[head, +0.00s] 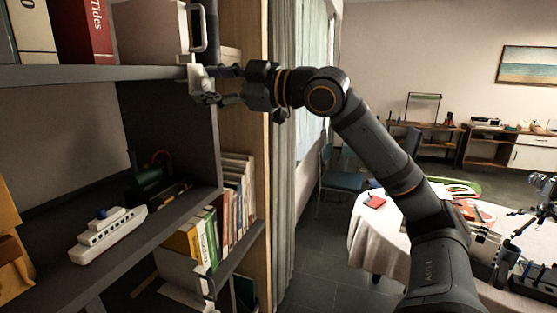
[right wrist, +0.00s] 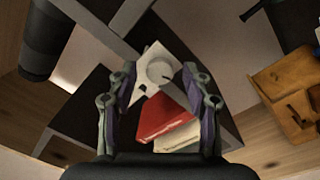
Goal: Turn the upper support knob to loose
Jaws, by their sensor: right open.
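A pale plate (right wrist: 148,60) with a round light grey knob (right wrist: 160,69) shows between my fingers in the right wrist view. In the head view a white bracket (head: 197,80) sits at the front end of the upper shelf, partly hidden by my gripper. My right gripper (head: 215,86) is at this bracket, its fingers pointing left; it also shows in the right wrist view (right wrist: 158,88). The fingers are open on either side of the knob, with nothing clearly gripped. I cannot tell whether they touch it.
The upper shelf (head: 90,75) and lower shelf (head: 150,232) lie close to my right gripper. A white toy ship (head: 108,235) and books (head: 200,240) stand below. A white handle (head: 203,28) is just above. A cloth-covered table (head: 362,235) stands at the right.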

